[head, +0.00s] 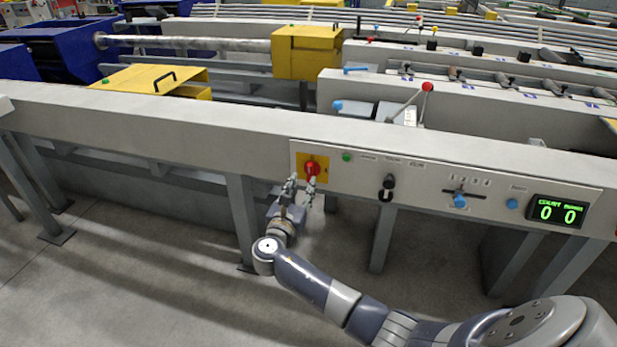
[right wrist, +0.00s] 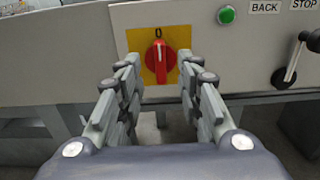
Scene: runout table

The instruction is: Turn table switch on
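The table switch is a red rotary knob (head: 312,169) on a yellow plate, at the left end of the control panel on the table's front. In the right wrist view the knob (right wrist: 159,56) has its handle upright, in line with the "0" mark above it. My right gripper (head: 301,184) is just in front of and slightly below the knob. In the right wrist view my right gripper (right wrist: 157,72) is open, its fingers to either side of the knob, with nothing between them. I cannot tell whether they touch it. My left gripper is not in view.
A green button (head: 346,157) sits right of the switch, then a black lever (head: 387,187), a blue-handled slider (head: 460,200) and a green counter display (head: 557,212). Table legs stand below the panel. The floor in front is clear.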

